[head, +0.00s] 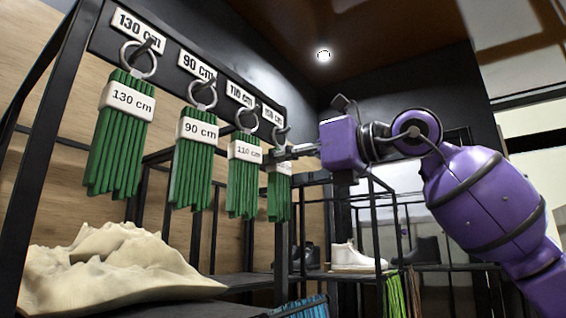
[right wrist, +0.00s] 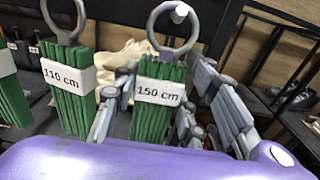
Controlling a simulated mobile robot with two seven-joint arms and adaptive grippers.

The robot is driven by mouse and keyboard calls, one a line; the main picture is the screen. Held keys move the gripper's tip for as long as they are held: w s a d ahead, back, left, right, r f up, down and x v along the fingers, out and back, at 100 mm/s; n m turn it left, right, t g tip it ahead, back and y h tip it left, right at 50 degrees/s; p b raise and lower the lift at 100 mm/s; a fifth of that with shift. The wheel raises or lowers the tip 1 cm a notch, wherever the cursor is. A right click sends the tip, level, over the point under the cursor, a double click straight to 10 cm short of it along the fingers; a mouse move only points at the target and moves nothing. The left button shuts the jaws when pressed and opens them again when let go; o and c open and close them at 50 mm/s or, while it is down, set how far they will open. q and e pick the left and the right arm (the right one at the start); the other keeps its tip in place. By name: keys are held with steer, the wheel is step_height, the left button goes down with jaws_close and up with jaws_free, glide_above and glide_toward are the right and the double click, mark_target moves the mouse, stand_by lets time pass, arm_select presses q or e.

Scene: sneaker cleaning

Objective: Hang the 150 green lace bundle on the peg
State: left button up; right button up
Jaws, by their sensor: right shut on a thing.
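The 150 cm green lace bundle (right wrist: 153,115) has a white label and a grey ring (right wrist: 174,28). In the head view the bundle (head: 279,198) hangs upright at the far end of the row, partly hidden by my right gripper. In the right wrist view the peg (right wrist: 180,12) shows inside the top of the ring, so the ring appears to be around it; whether it bears the weight I cannot tell. My right gripper (head: 284,153) is shut on this bundle near its label, with fingers on both sides in the wrist view. My left gripper is not in view.
The 130 cm (head: 117,150), 90 cm (head: 192,165) and 110 cm (head: 243,180) green bundles hang on the same rail, the 110 cm one close beside my right gripper. A crumpled cream cloth (head: 110,270) lies below. A white shoe (head: 355,257) stands on a shelf.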

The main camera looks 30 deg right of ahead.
steer(key=o, duration=1.1)
steer(key=shift+s+d, duration=0.1)
steer(key=shift+s, duration=0.05)
steer(key=shift+v, duration=1.95)
steer(key=v, duration=0.8)
